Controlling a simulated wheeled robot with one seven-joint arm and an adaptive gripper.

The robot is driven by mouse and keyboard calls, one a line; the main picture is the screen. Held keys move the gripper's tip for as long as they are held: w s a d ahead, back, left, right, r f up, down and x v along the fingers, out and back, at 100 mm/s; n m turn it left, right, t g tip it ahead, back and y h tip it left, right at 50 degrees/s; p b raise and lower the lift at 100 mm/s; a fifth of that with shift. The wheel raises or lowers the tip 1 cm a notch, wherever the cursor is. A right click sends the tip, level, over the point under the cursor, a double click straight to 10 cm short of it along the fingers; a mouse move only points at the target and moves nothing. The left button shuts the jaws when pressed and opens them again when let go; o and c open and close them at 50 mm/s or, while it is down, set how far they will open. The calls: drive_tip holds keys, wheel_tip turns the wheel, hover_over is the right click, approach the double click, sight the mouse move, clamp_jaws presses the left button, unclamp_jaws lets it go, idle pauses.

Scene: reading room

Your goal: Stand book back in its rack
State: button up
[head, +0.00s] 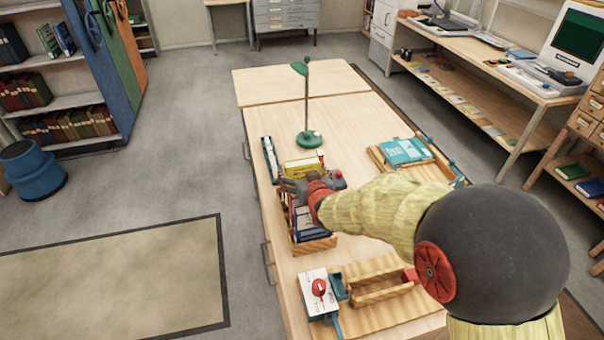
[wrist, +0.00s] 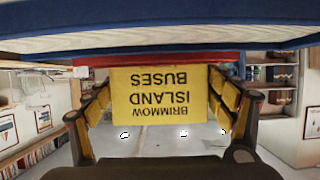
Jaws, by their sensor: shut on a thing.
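The yellow book (head: 303,166) is at my gripper (head: 297,184) over the long table. In the wrist view, the yellow book (wrist: 160,92) lies between the two fingers, which press on its sides. Its lettering, BRIMMOW ISLAND BUSES, reads upside down there. The wooden rack (head: 318,246) stands just nearer than my gripper and holds dark blue and white books (head: 303,222). My gripper and arm hide part of the rack. I cannot tell whether the yellow book touches anything below it.
A green lamp (head: 307,136) stands beyond the gripper. A tray with a teal book (head: 405,151) lies to the right. A white box with a red knob (head: 319,289) and a wooden frame (head: 378,290) are at the near end. The table between lamp and tray is clear.

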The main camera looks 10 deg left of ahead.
drive_tip(key=shift+r, duration=0.2)
drive_tip(key=shift+r+p, duration=1.85)
drive_tip(key=shift+r, duration=2.2)
